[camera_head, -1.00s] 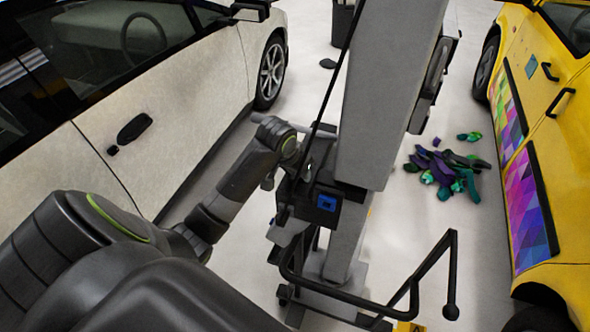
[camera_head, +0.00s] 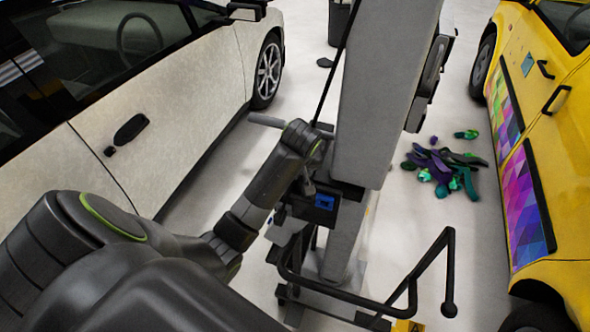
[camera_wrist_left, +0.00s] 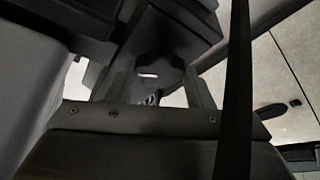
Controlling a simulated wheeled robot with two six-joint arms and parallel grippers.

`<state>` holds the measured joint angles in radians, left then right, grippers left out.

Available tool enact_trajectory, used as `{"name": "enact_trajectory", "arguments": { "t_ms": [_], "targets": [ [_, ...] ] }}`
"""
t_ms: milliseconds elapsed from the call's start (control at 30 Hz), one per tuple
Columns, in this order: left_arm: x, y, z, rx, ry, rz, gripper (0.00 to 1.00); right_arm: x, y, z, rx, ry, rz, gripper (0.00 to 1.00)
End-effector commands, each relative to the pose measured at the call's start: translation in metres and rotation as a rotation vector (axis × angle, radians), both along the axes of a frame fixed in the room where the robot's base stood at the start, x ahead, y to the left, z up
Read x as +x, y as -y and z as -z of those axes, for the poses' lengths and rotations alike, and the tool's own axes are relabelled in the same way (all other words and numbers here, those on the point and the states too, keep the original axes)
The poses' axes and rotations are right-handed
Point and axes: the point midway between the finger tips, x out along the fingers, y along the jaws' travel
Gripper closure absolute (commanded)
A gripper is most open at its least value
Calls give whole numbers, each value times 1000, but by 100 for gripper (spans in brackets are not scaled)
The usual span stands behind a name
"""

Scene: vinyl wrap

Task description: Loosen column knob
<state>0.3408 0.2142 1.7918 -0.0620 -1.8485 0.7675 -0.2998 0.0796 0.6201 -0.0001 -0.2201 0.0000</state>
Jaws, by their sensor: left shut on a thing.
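The tall grey column (camera_head: 388,90) stands at the centre of the head view, with a dark carriage (camera_head: 345,190) on its near side. My left arm reaches in from the left, and its wrist is close beside the carriage. My left gripper (camera_wrist_left: 158,78) shows in the left wrist view, its two fingers on either side of a dark knob (camera_wrist_left: 157,62) and shut on it. The knob sits against a dark housing. In the head view my wrist and the carriage largely hide the knob and fingertips. My right gripper is not in view.
A white car (camera_head: 180,100) stands at the left and a yellow car (camera_head: 560,140) at the right. A black bent rail (camera_head: 350,298) sticks out at the column's base. A thin dark strip crosses the wrist view. Coloured scraps (camera_head: 445,168) lie on the floor.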

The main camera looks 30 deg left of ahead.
Motion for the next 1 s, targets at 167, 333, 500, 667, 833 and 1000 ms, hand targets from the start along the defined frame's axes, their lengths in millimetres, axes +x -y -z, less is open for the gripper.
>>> {"name": "enact_trajectory", "arguments": {
  "t_ms": [167,333,500,667,833,1000],
  "targets": [
    [2,0,-2,2,6,-22,76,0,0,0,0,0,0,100],
    [2,0,-2,2,6,-27,76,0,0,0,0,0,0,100],
    [2,0,-2,2,6,-26,76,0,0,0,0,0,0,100],
    [1,0,-2,2,5,-26,39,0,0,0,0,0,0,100],
    [1,0,-1,1,2,-26,31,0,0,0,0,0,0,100],
    [1,0,-1,0,1,-25,31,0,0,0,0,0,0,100]
  ]
}}
